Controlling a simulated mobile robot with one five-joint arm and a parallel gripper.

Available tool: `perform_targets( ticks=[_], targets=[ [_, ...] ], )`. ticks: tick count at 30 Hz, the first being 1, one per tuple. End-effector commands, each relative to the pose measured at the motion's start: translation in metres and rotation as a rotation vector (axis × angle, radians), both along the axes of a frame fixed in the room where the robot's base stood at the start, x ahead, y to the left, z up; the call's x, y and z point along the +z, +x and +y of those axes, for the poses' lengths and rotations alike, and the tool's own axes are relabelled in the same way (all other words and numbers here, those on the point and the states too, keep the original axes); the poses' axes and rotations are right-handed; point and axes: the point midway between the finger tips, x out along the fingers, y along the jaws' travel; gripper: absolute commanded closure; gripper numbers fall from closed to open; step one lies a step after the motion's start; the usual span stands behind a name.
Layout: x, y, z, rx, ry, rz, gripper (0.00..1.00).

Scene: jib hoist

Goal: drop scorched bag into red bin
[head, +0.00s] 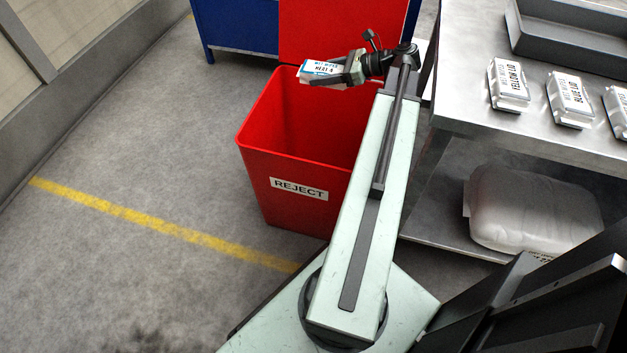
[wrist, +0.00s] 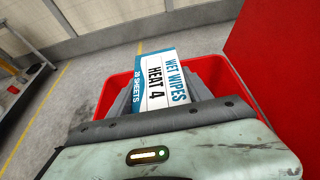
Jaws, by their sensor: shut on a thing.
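The scorched bag is not plainly identifiable; my gripper (head: 343,73) is shut on a white and blue wet wipes pack (head: 318,69). In the wrist view the pack (wrist: 162,80) reads "WET WIPES", "HEAT 4" and "20 SHEETS". No scorch marks show on its visible face. The red bin (head: 262,140) is open-topped and carries a "REJECT" label. The gripper holds the pack above the bin, near its far rim in the head view. In the wrist view the red bin (wrist: 252,88) lies below and around the pack. Its floor is hidden.
A steel table (head: 470,95) at the right holds several wipes packs (head: 508,85) and a grey tray (head: 570,45). A large white bag (head: 535,210) lies on its lower shelf. A blue cabinet (head: 235,25) stands behind the bin. The floor at left is clear, with a yellow line.

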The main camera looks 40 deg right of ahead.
Motion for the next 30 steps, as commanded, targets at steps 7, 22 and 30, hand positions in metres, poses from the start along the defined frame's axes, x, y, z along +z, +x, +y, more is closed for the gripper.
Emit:
perform_targets(
  ticks=[7, 22, 30],
  targets=[
    [-0.064, -0.002, 0.000, -0.004, 0.001, -0.001, 0.80],
    [-0.087, -0.005, -0.003, -0.011, 0.000, 0.000, 0.80],
    [-0.123, -0.005, -0.003, -0.012, 0.000, 0.000, 0.80]
  ],
)
